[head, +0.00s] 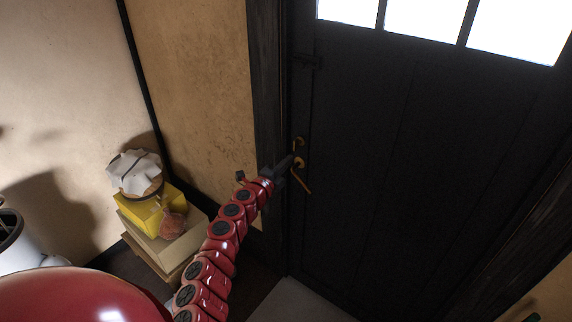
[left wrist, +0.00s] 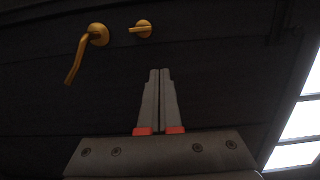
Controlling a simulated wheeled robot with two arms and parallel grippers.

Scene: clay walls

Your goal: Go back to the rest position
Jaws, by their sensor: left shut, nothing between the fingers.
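My left arm (head: 222,236), red with dark joints, reaches up from the bottom toward a dark door (head: 400,150). My left gripper (head: 295,161) is near the brass lock fittings at the door's left edge. In the left wrist view the two grey fingers of the left gripper (left wrist: 160,75) are together, with nothing between them. The brass door handle (left wrist: 84,50) and the brass thumb turn (left wrist: 142,29) show beyond the fingertips, apart from them in that view. The handle also shows in the head view (head: 302,182), slanting down. The door looks closed. My right gripper is not in view.
At the left, a cloth-covered jar (head: 137,172), a yellow box (head: 150,212) and a small reddish flask (head: 173,222) stand on a low stack (head: 158,247). A dark post (head: 268,90) frames the door. A pale mat (head: 297,302) lies before it. Windows (head: 420,18) top the door.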

